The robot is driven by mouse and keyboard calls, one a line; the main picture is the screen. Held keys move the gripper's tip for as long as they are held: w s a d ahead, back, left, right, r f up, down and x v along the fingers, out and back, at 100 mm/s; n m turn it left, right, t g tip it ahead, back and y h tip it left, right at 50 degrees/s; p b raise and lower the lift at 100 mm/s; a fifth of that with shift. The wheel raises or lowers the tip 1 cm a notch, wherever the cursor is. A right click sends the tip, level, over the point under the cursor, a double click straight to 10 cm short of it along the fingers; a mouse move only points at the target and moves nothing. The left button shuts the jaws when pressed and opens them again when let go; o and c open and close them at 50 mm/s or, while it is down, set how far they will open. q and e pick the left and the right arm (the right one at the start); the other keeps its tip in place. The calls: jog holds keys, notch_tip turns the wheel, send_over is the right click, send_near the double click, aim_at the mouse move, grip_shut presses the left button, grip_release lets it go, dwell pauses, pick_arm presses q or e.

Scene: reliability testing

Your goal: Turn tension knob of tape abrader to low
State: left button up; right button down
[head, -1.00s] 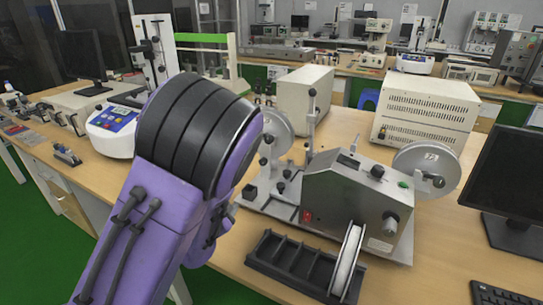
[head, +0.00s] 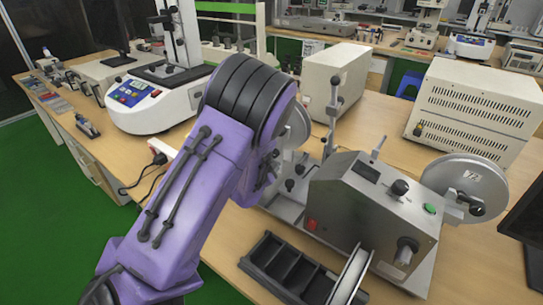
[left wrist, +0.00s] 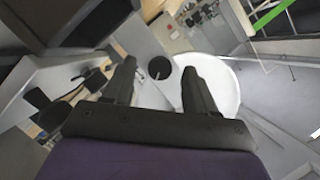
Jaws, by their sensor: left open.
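The tape abrader (head: 365,212) is a grey metal box on the desk, with a black knob (head: 400,187) on top and a silver knob (head: 405,251) on its front. I cannot tell which is the tension knob. A reel (head: 465,183) is at its right; another (head: 296,125) is partly behind my left arm. My left gripper (left wrist: 159,68) is open in the left wrist view. A round black knob or hub (left wrist: 160,67) shows between its fingertips against a white disc (left wrist: 215,85); contact is unclear. My arm hides the gripper in the head view. My right gripper is out of view.
A black slotted tray (head: 283,263) and a tape roll (head: 350,275) lie in front of the abrader. A white instrument (head: 150,105) stands at the left. Beige boxes (head: 335,80) (head: 475,110) stand behind, and a dark monitor (head: 525,225) is at the right edge.

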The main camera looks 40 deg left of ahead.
pick_arm(q)
jog(key=shift+w+a, duration=0.2)
jog(key=shift+w, duration=0.3)
jog(key=shift+f, duration=0.1)
jog(key=c, duration=1.1)
jog(key=shift+o, duration=0.2)
